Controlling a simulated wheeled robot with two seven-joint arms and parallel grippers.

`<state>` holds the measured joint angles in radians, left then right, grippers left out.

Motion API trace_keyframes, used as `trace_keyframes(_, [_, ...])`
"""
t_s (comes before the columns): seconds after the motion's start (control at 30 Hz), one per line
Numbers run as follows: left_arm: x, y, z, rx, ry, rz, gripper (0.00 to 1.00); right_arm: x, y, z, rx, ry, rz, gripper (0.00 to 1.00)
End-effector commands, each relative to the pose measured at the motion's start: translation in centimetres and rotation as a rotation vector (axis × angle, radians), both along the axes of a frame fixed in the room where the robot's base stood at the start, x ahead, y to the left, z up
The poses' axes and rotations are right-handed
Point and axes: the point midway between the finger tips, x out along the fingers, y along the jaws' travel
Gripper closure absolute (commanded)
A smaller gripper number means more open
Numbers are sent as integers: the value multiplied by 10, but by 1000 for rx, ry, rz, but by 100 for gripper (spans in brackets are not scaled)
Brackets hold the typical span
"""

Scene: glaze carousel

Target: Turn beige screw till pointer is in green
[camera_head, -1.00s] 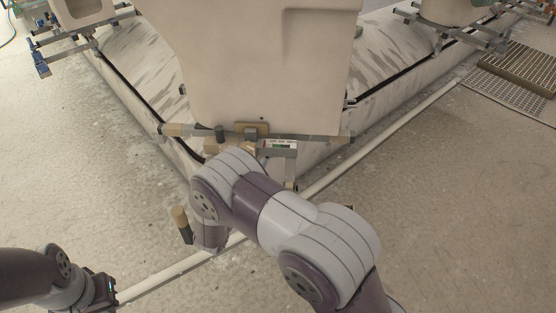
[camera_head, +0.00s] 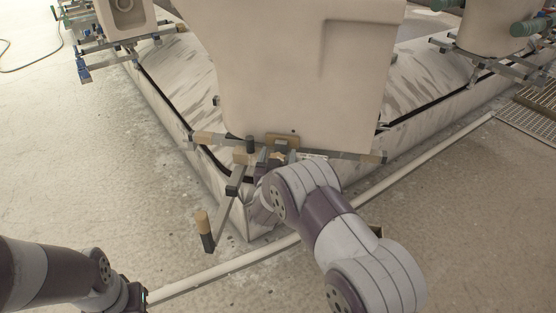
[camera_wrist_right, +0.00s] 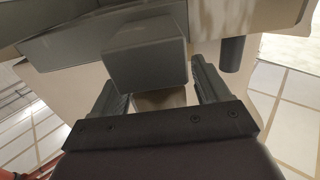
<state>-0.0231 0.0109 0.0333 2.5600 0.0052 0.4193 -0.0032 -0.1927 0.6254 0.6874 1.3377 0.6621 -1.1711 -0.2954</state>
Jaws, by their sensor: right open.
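A beige piece (camera_wrist_right: 160,98), which looks like the screw, shows between the fingers of my right gripper (camera_wrist_right: 155,78) in the right wrist view. The fingers are open around it; I cannot tell whether they touch it. A grey block hides its far part. In the head view my right gripper (camera_head: 264,157) is at the clamp bar under the big beige casting, mostly hidden by my own arm. The pale gauge strip (camera_head: 314,156) shows only in part beside my wrist; its pointer and green zone cannot be read. My left wrist is at the lower left, its fingers out of sight.
The big beige casting (camera_head: 300,85) stands above the clamp bar (camera_head: 357,156). A lever with a beige-and-black handle (camera_head: 203,224) sticks out toward the front left. A pale pipe (camera_head: 225,267) runs along the floor. A floor grate (camera_head: 530,122) is at the right. The front floor is open.

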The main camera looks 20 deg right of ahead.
Motion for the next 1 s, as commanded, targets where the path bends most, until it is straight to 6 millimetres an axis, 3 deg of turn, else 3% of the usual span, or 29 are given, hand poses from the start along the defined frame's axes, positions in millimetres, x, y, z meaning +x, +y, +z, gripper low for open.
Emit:
trace_keyframes(0.17, [0,0,1,0,0,0,100,0,0,1,0,0,0,24])
trace_keyframes(0.3, [0,0,1,0,0,0,100,0,0,1,1,0,0,70])
trace_keyframes(0.33, [0,0,1,0,0,0,100,0,0,1,1,0,0,76])
trace_keyframes(0.53, [0,0,5,0,0,0,100,0,0,3,1,-4,-60,76])
trace_keyframes(0.93, [0,0,6,0,0,0,100,-1,-2,1,1,-1,-138,76])
trace_keyframes(0.97, [0,0,6,0,0,0,100,-1,-2,1,1,-1,-138,35])
trace_keyframes(1.0, [0,0,6,0,0,0,100,-1,-2,1,1,-1,-138,24])
